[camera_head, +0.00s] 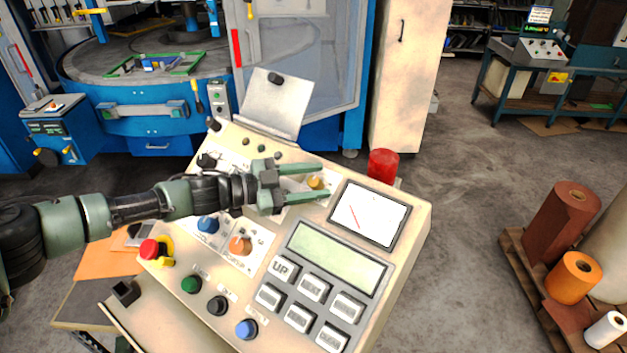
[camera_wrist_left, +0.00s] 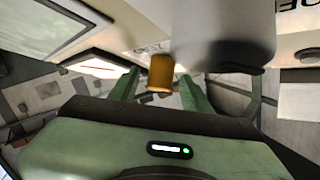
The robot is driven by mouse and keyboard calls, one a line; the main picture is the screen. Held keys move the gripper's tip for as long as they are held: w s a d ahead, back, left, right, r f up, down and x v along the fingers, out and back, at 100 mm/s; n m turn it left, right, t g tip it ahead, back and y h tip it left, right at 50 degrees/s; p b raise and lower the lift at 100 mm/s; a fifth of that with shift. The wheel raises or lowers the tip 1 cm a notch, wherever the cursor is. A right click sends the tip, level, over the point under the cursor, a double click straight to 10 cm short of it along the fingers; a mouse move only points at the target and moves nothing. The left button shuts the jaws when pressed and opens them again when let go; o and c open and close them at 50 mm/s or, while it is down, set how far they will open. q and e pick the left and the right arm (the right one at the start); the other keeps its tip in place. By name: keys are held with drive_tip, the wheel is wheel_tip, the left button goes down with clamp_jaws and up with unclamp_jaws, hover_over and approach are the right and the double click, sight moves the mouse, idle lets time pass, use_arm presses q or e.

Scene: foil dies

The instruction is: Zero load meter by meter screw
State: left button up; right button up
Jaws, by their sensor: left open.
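The load meter (camera_head: 385,222) is a white dial with a red needle at the upper right of the beige control panel (camera_head: 415,235). The needle leans up and left. The meter screw (camera_head: 316,182) is a small brass knob just left of the meter. My left gripper (camera_head: 325,182) is open, with its green fingers on either side of the screw in the head view. In the left wrist view the brass screw (camera_wrist_left: 160,73) shows between the fingers (camera_wrist_left: 160,88). I cannot tell whether they touch it. My right gripper is not in view.
A red lamp (camera_head: 383,166) stands behind the meter. An LCD screen (camera_head: 338,257), grey keys, and coloured knobs and buttons crowd the panel below. A red emergency button (camera_head: 149,249) sits at its left edge. Foil rolls (camera_head: 574,277) stand on a pallet at the right.

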use_arm(q)
drive_tip(key=b+v, duration=0.2)
drive_tip(key=v, duration=0.5)
drive_tip(key=shift+a+b, duration=0.35)
